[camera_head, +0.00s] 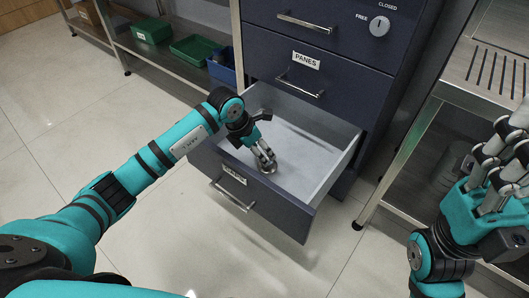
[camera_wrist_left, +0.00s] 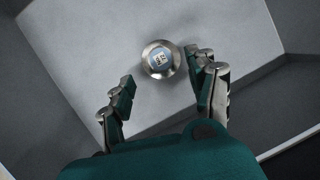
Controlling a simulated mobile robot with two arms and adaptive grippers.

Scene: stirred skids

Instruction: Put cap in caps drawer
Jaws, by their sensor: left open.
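A round metal cap (camera_wrist_left: 160,60) with a small blue and white label shows in the left wrist view, over the pale drawer floor. It lies between and ahead of the two fingers of my left gripper (camera_wrist_left: 163,92), which is open. In the head view my left gripper (camera_head: 265,160) reaches down inside the open drawer (camera_head: 308,150), near its front wall; the cap (camera_head: 268,168) is mostly hidden by the fingers. The label on that drawer's front is too blurred and slanted to read surely. My right gripper (camera_head: 500,165) is at the right edge, partly cut off.
A shut drawer marked PANES (camera_head: 306,60) is above the open one, with a lock dial (camera_head: 379,26) higher up. A metal bench (camera_head: 440,130) stands right. A shelf at back left holds green bins (camera_head: 195,48) and a blue bin (camera_head: 222,70). Floor at left is clear.

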